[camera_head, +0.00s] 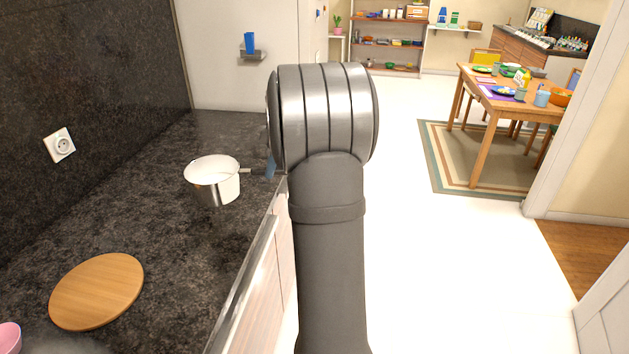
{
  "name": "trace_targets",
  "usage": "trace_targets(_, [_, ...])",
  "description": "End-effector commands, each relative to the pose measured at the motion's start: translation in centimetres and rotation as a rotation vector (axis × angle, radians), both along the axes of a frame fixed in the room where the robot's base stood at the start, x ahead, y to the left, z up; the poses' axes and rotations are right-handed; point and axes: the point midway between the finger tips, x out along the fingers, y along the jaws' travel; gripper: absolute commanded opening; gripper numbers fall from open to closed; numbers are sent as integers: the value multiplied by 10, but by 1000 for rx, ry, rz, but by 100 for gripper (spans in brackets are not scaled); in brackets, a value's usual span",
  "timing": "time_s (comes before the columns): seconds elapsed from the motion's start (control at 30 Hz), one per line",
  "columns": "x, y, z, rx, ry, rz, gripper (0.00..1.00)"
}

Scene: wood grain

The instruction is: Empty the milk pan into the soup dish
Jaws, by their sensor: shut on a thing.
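The milk pan (228,189) is a pot with a shiny metal outside and a white inside, over the dark counter at left centre. It looks roughly upright; I cannot tell whether its base touches the counter. Its short handle points right to my gripper (270,167), which is shut on it. Most of the gripper is hidden behind my arm, and only a bluish fingertip shows. I cannot make out contents in the pan. A pink bowl (9,338), cut off at the lower left corner, may be the soup dish.
A round wooden board (98,291) lies on the dark speckled counter (165,235) between the pan and the pink bowl. A dark wall with a socket (60,145) bounds the counter on the left. My arm covers the middle. A laid dining table (483,99) stands far off.

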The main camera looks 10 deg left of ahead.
Motion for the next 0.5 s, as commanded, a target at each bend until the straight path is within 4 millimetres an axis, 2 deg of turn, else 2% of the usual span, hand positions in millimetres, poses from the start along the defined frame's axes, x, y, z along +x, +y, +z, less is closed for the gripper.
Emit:
trace_targets(0.03, [-10, 24, 0, 1, -1, 91, 0])
trace_targets(0.1, [-25, 50, -2, 1, 0, 210, 0])
trace_targets(0.27, [-63, 107, -6, 3, 0, 471, 0])
trace_targets(0.5, [-132, 179, -11, 3, -1, 850, 0])
